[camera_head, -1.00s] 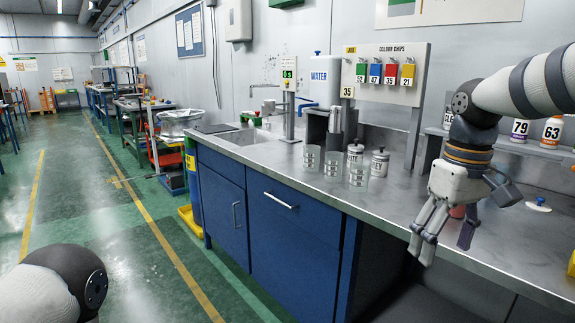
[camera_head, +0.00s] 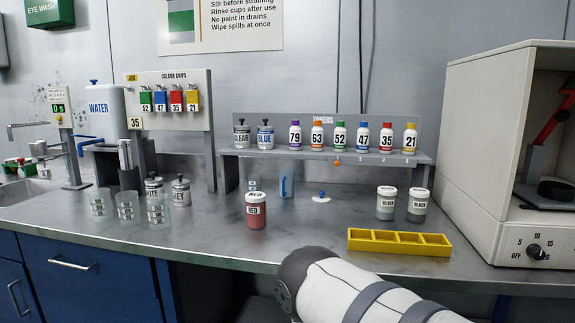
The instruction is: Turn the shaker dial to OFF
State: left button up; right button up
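The shaker (camera_head: 473,160) is a cream, open-fronted machine at the right of the head view. Its dark round dial (camera_head: 536,252) is low on the front panel, with the marks OFF, 5, 10 and 20 around it. The dial's pointer is too small to read for certain. My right arm's white link (camera_head: 350,295) comes in at the bottom, in front of the counter. Its gripper is out of the picture, and so is my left gripper.
A yellow divided tray (camera_head: 398,252) lies on the counter (camera_head: 290,235) left of the shaker. A red jar (camera_head: 256,211), two grey jars (camera_head: 387,202) and clear cups (camera_head: 127,206) stand there too. Numbered toner bottles (camera_head: 340,137) line the shelf behind.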

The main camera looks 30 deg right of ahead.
aim_at(534, 250)
jog(key=z, duration=2.5)
